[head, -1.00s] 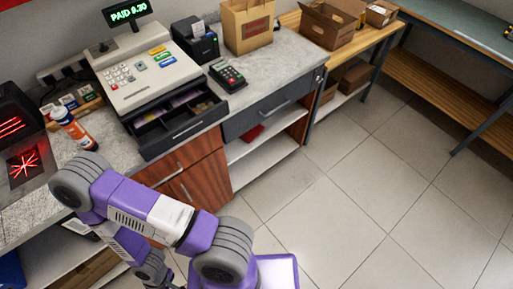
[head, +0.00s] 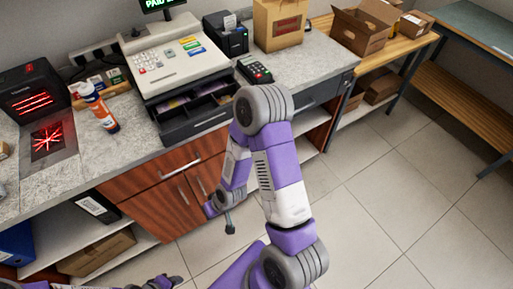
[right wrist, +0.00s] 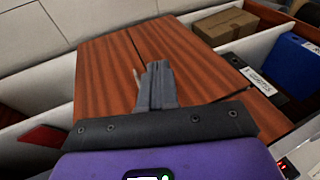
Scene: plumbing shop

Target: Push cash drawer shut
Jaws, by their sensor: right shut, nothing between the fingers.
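The cash drawer (head: 197,126) stands open under the beige cash register (head: 178,58). Its dark front faces out past the counter edge, and its trays show a few notes. My right gripper (head: 230,229) hangs below and in front of the drawer, apart from it, by the wooden cabinet doors. In the right wrist view my right gripper (right wrist: 157,84) is shut and empty, in front of the doors; the drawer is not visible there. Part of my left arm's end (head: 165,283) shows at the bottom edge; its fingers are unclear.
A glue bottle (head: 100,108) and a red-lit scanner (head: 35,95) stand left of the register. A card terminal (head: 254,71) and a receipt printer (head: 226,34) stand right. A lower shelf holds a cardboard box (head: 97,252). The tiled floor at right is clear.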

